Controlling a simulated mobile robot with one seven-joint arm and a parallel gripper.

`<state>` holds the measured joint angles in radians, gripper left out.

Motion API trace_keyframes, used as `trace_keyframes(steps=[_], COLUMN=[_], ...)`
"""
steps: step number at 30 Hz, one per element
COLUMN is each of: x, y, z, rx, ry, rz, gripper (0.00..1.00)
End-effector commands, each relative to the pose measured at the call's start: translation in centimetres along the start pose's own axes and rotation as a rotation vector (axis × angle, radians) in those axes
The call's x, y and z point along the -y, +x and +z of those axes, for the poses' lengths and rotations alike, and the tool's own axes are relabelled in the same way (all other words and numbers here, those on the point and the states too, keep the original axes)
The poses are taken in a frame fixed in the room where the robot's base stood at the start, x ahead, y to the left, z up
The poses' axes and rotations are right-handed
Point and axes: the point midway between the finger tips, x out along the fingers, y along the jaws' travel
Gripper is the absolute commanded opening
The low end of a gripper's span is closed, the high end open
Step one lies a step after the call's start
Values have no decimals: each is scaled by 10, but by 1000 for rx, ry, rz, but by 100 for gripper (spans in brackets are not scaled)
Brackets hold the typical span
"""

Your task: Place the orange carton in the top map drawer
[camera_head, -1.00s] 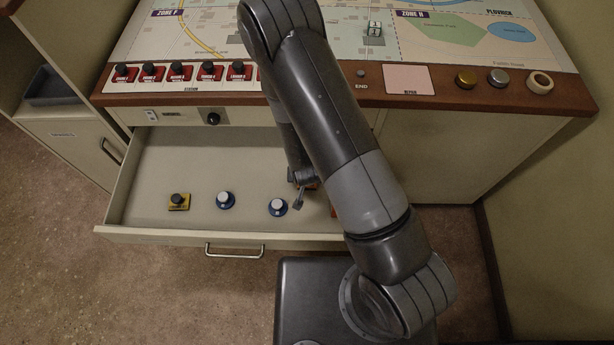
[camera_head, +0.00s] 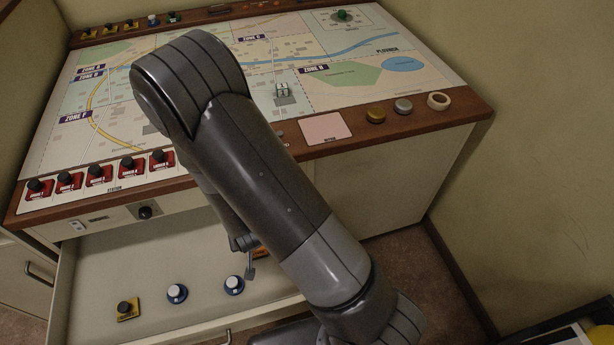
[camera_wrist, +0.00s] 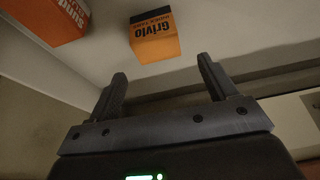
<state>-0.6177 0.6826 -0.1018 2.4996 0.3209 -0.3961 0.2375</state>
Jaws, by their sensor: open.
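The map drawer (camera_head: 200,255) under the console is pulled open. In the wrist view, an orange carton with a black top and "Grivlo" lettering (camera_wrist: 157,42) rests on a pale surface that looks like the drawer floor. A redder orange box with white lettering (camera_wrist: 50,18) is at the upper left, cut off by the frame. My gripper (camera_wrist: 162,72) is open and empty, with the Grivlo carton just beyond its fingertips and apart from them. In the head view, my arm hides most of the gripper; a sliver of orange (camera_head: 262,252) shows beside it.
The drawer also holds a yellow-based black knob (camera_head: 128,308) and two blue-based white knobs (camera_head: 177,292) (camera_head: 234,285). Red switches (camera_head: 97,175) line the console's front edge above. The sloped map top (camera_head: 230,60) is behind my arm. Floor (camera_head: 400,255) shows at right.

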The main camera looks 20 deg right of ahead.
Motion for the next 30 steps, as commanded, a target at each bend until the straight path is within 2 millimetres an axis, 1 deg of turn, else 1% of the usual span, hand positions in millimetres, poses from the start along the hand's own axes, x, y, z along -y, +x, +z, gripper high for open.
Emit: trace_keyframes(steps=[1, 5, 8, 12, 14, 15, 17, 18, 22, 26, 30], x=[1, 0, -3, -12, -18, -22, -28, -34, -51, -70, -91], y=[-10, -41, -70, -111, -129, -142, -161, -173, -215, -257, -300], z=[-10, -37, -57, -80, -88, -93, -100, -104, -112, -115, -110], rx=[-5, 0, 2, 1, -2, -5, -9, -13, -26, -42, -60], ry=[10, 31, 40, 44, 45, 44, 42, 40, 32, 23, 11], rz=[-13, -48, -74, -103, -113, -119, -125, -129, -134, -130, -114], gripper=[78, 78, 78, 78, 78, 78, 78, 78, 78, 78, 78])
